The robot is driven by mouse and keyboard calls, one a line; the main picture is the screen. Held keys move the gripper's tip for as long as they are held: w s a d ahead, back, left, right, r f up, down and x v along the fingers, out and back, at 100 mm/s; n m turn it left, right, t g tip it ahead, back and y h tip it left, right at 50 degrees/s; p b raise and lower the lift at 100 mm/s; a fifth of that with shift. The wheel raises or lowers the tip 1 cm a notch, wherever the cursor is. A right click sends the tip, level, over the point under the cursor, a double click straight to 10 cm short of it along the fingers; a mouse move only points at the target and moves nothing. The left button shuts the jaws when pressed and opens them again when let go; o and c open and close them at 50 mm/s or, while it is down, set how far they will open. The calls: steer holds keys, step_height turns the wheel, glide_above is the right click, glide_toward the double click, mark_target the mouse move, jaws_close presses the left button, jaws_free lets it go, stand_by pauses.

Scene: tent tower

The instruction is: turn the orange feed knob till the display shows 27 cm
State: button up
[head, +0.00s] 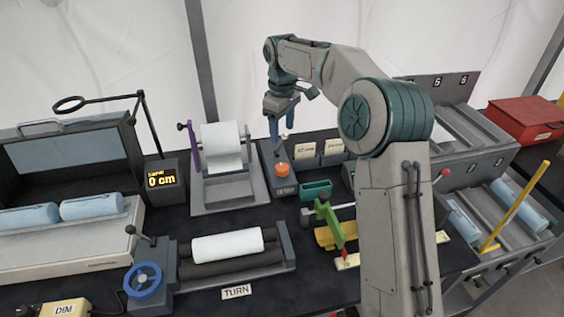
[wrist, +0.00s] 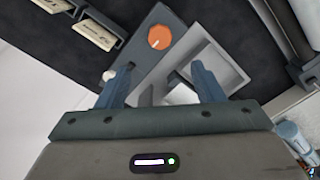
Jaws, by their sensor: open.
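The orange feed knob (head: 282,169) sits on top of a dark box in the middle of the bench. It also shows in the wrist view (wrist: 159,37), with a pale mark on its face, ahead of the fingertips. My gripper (head: 281,132) is above the knob, pointing down, apart from it. In the wrist view my gripper (wrist: 161,75) has its two blue fingers spread with nothing held between them. The display (head: 162,180) at the left reads 0 cm in yellow digits; the small line above is hard to read.
A paper roll on a stand (head: 222,149) is left of the knob. Small labelled cards (head: 306,149) stand at its right, and a green tray (head: 316,190) lies in front. A roller unit (head: 229,249) with a blue handwheel (head: 144,281) is at the front.

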mark_target(282, 167)
step_height(282, 167, down, 14)
steer(key=shift+r+p, duration=0.1)
steer(key=shift+p, duration=0.7)
steer(key=c, duration=1)
